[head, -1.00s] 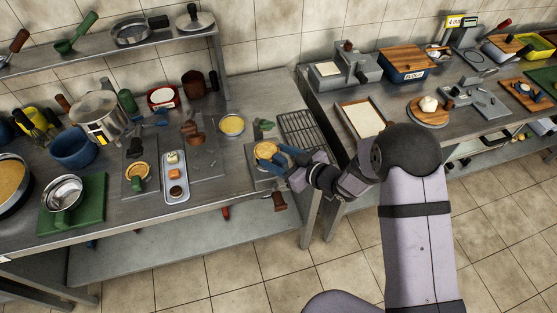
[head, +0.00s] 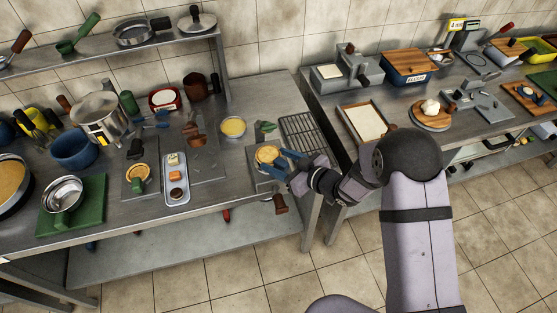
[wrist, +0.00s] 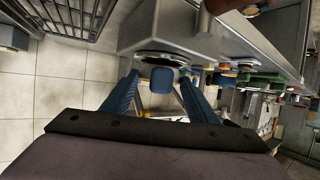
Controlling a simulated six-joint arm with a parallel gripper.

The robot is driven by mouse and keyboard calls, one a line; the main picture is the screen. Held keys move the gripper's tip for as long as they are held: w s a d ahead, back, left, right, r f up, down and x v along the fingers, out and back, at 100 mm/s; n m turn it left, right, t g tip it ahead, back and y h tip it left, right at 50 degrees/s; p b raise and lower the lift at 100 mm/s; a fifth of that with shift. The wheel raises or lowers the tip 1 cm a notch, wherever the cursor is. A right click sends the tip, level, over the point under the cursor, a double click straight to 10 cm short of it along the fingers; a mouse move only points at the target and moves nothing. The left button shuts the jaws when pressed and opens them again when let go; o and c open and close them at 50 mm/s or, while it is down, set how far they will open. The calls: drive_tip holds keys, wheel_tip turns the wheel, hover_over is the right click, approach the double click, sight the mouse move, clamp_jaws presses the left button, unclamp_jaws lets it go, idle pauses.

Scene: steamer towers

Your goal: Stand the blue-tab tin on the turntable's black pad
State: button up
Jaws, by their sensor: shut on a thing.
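The blue-tab tin (head: 267,154), round with a golden filling, sits level over the grey turntable unit (head: 256,174) near the counter's front right corner. Its blue tab (wrist: 162,80) shows in the wrist view between my two blue fingers. My gripper (head: 286,158) reaches in from the right and is shut on the tin at its tab side. The black pad is hidden under the tin in the head view, so I cannot tell whether the tin touches it. A brown knob (head: 280,203) hangs at the unit's front.
A wire rack (head: 302,135) lies behind and right of the turntable. A yellow-filled bowl (head: 233,127) and a small tray (head: 176,182) stand to the left. A gap separates this counter from the right one, which holds a cream-coloured tray (head: 364,121).

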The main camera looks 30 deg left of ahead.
drive_tip(key=shift+f, duration=0.25)
drive_tip(key=o, duration=1.8)
drive_tip(key=shift+d, duration=0.1)
drive_tip(key=shift+b+v, duration=1.4)
drive_tip(key=shift+v, duration=2.15)
drive_tip(key=shift+p+v, duration=1.05)
drive_tip(key=shift+v, duration=1.3)
